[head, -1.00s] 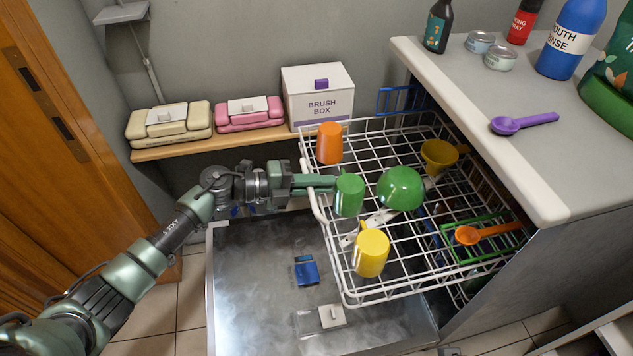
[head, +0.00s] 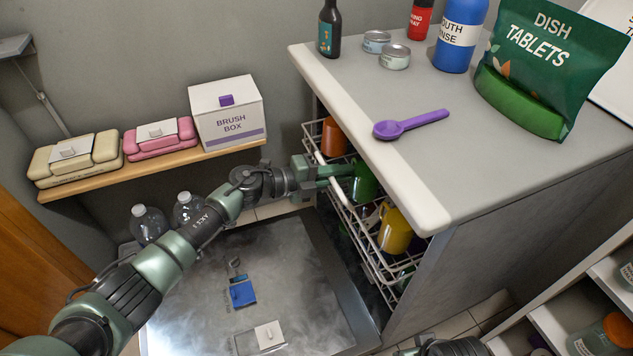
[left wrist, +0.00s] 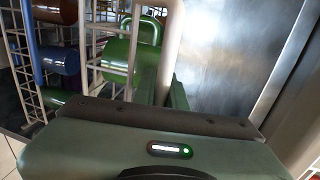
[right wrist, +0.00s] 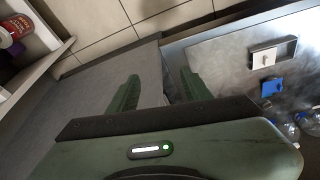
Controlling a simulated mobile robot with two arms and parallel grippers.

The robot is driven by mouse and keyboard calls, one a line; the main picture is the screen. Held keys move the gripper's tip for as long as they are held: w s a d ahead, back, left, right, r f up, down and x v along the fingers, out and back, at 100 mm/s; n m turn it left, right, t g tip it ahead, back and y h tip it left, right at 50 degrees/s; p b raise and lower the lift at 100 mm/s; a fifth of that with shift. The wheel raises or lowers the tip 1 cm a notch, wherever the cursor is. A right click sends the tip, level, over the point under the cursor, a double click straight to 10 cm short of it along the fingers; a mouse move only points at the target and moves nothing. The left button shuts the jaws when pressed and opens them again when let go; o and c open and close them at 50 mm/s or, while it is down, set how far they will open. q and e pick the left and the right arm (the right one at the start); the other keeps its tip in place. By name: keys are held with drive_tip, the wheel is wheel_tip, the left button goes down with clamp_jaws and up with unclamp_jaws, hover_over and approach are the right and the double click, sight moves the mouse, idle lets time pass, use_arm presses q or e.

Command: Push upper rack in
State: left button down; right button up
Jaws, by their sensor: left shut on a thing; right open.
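The white wire upper rack (head: 368,255) is mostly under the grey countertop, with its front strip showing in the head view. An orange cup (head: 333,138), a green cup (head: 365,184) and a yellow mug (head: 395,230) are at its front. My left gripper (head: 338,172) is shut on the rack's pale front handle, which stands between its fingers in the left wrist view (left wrist: 167,50). The green cup (left wrist: 118,62) is close to the fingers there. My right gripper (right wrist: 158,86) is open and empty, low beside the dishwasher. The rest of the rack is hidden.
The open dishwasher door (head: 290,265) lies flat below, bearing a blue item (head: 242,294) and a white-lidded dispenser (head: 268,335). A purple spoon (head: 411,124) and several containers stand on the countertop (head: 345,95). Bottles (head: 150,223) are by the wall.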

sight(362, 170)
use_arm(q)
drive_tip(key=x, duration=0.2)
drive_tip(key=b+x, duration=0.1)
drive_tip(key=x, duration=0.2)
drive_tip(key=shift+w+d+r+b, duration=0.15)
drive_tip(key=shift+d+r+b, duration=0.15)
drive_tip(key=shift+d+r, duration=0.05)
drive_tip(key=shift+b+x, duration=0.3)
drive_tip(key=shift+x, duration=0.65)
drive_tip(key=shift+w+d+r, duration=0.2)
drive_tip(key=shift+d+r, duration=0.05)
drive_tip(key=shift+d, duration=0.25)
drive_tip(key=shift+r, duration=0.15)
use_arm(e)
drive_tip(key=v, duration=0.5)
drive_tip(key=shift+s+d+r, duration=0.1)
drive_tip(key=shift+d+r, duration=0.05)
drive_tip(key=shift+r, duration=0.2)
use_arm(q)
drive_tip(key=c, duration=1.7)
unclamp_jaws()
drive_tip(key=shift+d, duration=0.25)
use_arm(e)
drive_tip(key=shift+d, duration=0.1)
